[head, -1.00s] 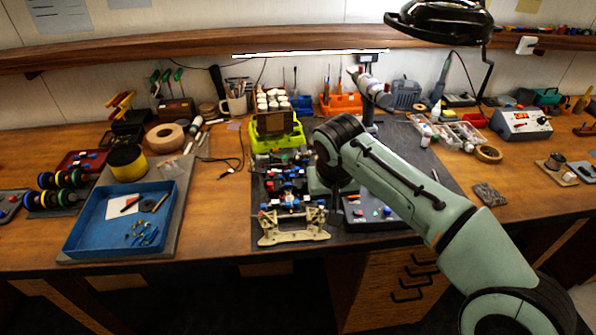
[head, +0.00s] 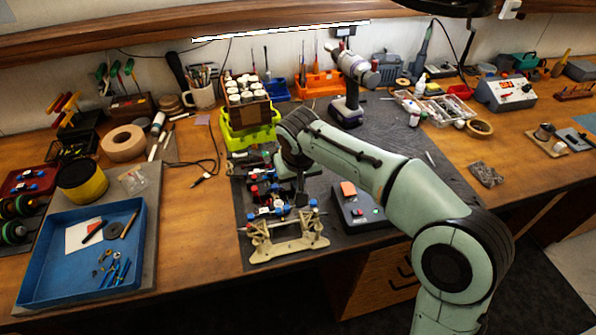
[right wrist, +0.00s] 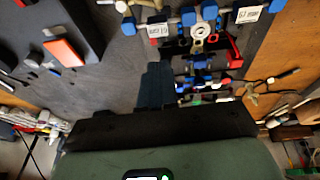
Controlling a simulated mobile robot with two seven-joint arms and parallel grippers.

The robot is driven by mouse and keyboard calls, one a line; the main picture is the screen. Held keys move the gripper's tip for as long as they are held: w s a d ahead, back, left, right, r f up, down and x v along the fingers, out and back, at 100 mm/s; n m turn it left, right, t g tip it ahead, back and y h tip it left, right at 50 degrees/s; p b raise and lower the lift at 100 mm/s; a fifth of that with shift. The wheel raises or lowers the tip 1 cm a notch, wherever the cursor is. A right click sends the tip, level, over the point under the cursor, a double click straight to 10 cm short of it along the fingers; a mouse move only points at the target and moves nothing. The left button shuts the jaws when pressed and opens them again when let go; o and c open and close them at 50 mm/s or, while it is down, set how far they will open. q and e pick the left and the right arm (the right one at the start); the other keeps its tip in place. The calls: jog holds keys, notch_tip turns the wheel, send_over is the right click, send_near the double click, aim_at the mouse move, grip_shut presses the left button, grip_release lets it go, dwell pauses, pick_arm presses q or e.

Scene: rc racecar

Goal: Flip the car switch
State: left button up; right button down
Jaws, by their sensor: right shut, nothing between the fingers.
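The RC car chassis (head: 286,235) lies on the dark mat, with a pale front frame and red, blue and black parts behind it. It also shows at the top of the right wrist view (right wrist: 200,35). My right gripper (right wrist: 157,85) is shut and empty, pointing down beside the car's middle; in the head view its tips are largely hidden by my arm and the car parts. I cannot make out whether it touches the car. No switch on the car can be picked out clearly. My left gripper is not in view.
A black box (head: 374,219) with an orange rocker (head: 348,189) stands right of the car. A green tray of bottles (head: 248,135) and a drill (head: 350,85) stand behind. A blue tray (head: 35,275) lies at left. The mat's right side is mostly clear.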

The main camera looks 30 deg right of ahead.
jog(key=shift+s+b+x, duration=0.1)
jog(key=shift+s+x, duration=0.1)
jog(key=shift+x, duration=0.65)
jog(key=shift+s+b+x, duration=0.1)
jog(key=shift+s+x, duration=0.1)
jog(key=shift+x, duration=0.7)
jog(key=shift+s+b+x, duration=0.1)
jog(key=shift+s+x, duration=0.1)
jog(key=shift+x, duration=0.65)
jog(key=shift+d+f, duration=0.15)
jog(key=shift+f, duration=0.05)
